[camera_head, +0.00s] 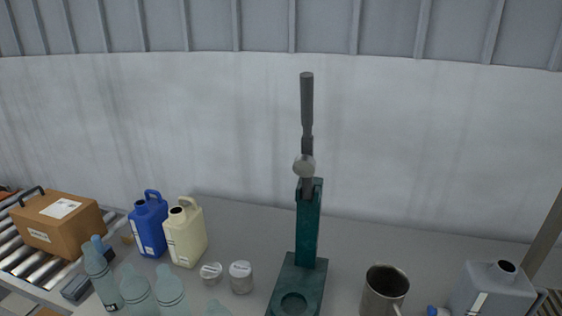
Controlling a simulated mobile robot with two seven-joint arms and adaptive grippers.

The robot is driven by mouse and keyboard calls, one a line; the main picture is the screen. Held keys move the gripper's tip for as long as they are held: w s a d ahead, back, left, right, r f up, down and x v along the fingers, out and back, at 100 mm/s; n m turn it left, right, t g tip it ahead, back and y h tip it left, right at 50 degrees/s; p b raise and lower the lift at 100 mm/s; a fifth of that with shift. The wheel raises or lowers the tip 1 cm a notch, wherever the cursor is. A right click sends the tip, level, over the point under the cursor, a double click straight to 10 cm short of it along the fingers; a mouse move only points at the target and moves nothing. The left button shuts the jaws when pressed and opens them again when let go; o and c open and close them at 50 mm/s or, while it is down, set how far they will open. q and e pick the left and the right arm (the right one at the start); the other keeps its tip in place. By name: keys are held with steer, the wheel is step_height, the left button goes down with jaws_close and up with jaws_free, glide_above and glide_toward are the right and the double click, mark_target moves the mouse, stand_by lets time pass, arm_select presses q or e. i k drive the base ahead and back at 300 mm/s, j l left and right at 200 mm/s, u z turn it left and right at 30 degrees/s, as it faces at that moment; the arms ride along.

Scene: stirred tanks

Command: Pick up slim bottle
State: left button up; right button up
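A slim pale blue-green bottle (102,276) stands upright at the lower left of the grey table, with a narrow neck and a dark mark low on its side. Two wider bottles of similar colour, a first one (138,293) and a second one (171,292), stand to its right, cut off by the bottom edge. The top of another pale bottle (217,309) just shows at the bottom edge. Neither of my grippers is in view.
A blue jug (148,228) and a cream jug (186,236) stand behind the bottles. Small lidded jars (241,277), a green lever press (308,240), a metal mug (383,291) and a grey canister (490,292) stand rightward. A cardboard box (60,225) sits on rollers (22,253).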

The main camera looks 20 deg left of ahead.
mark_target(97, 269)
steer(key=u, duration=1.9)
